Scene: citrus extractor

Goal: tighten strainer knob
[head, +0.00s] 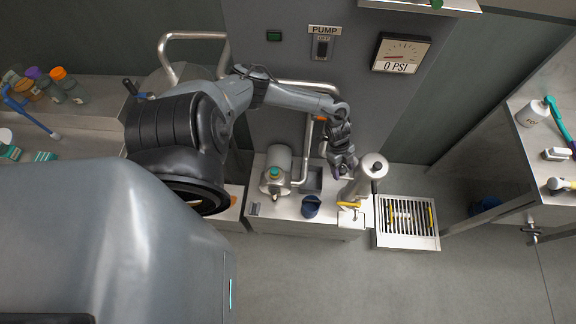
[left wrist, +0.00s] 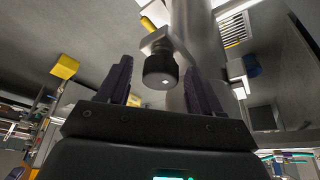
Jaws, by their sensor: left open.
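The strainer (head: 372,170) is a metal cylinder on the low metal bench, with a yellow handle at its base. In the left wrist view its metal body (left wrist: 195,30) rises behind a black round knob (left wrist: 160,70) on a short metal stem. My left gripper (head: 343,168) is at the strainer's left side in the head view. In the left wrist view its two dark fingers (left wrist: 158,75) are open, one on each side of the knob, with visible gaps. The knob is not clearly visible in the head view. My right gripper is not in view.
A metal pump (head: 276,170) and a dark blue cup (head: 311,206) stand left of the strainer. A floor grate (head: 408,218) lies to its right. A pressure gauge (head: 401,53) and pump switch (head: 323,47) are on the wall. A side counter (head: 535,150) stands at right.

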